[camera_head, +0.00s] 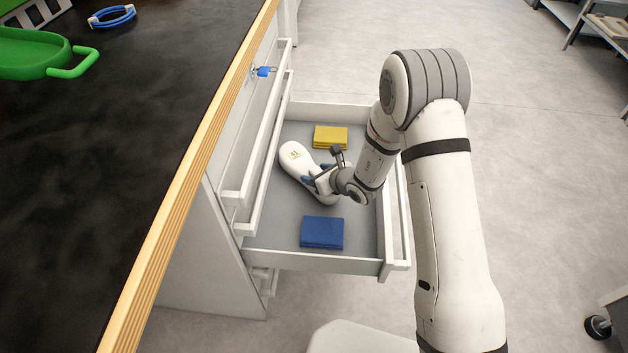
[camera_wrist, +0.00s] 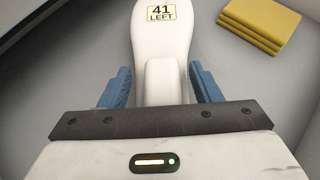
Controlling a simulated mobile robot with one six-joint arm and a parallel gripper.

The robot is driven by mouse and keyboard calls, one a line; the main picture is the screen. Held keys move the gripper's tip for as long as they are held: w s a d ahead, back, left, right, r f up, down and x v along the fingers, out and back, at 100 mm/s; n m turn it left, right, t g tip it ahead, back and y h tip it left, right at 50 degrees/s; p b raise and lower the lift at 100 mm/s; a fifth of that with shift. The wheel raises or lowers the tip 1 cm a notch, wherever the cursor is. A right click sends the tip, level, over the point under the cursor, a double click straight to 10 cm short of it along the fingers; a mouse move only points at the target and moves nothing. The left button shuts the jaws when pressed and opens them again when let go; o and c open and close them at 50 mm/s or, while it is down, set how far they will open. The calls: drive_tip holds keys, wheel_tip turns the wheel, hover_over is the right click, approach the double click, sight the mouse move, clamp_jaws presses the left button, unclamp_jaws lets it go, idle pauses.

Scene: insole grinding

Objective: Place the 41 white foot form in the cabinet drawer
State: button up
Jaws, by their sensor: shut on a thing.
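The white foot form (camera_head: 296,160) is inside the open cabinet drawer (camera_head: 268,224). In the wrist view the foot form (camera_wrist: 163,50) carries a label reading "41 LEFT". My gripper (camera_head: 322,179) is in the drawer, with its blue fingers on either side of the form's raised middle block. In the wrist view my gripper (camera_wrist: 165,88) has one finger at each side of that block and is shut on it. Whether the form touches the drawer floor I cannot tell. Part of the form is hidden behind my gripper.
A yellow stack (camera_head: 330,137) lies at the drawer's far end and a blue stack (camera_head: 322,232) at the near end. The dark worktop (camera_head: 110,150) with a wooden edge is at left, holding a green tray (camera_head: 35,52). A blue key tag (camera_head: 264,71) hangs on an upper drawer.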

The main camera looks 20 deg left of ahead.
drive_tip(key=shift+f, duration=0.8)
drive_tip(key=shift+f+b, duration=0.25)
drive_tip(key=shift+b, duration=0.15)
drive_tip(key=o, duration=1.3)
drive_tip(key=shift+r, duration=0.1)
drive_tip(key=shift+r+p, duration=0.15)
drive_tip(key=shift+p, duration=0.2)
drive_tip(key=shift+s+d+r, duration=0.2)
drive_tip(key=p+v, duration=0.2)
drive_tip(key=v, duration=0.9)
drive_tip(key=shift+d, duration=0.2)
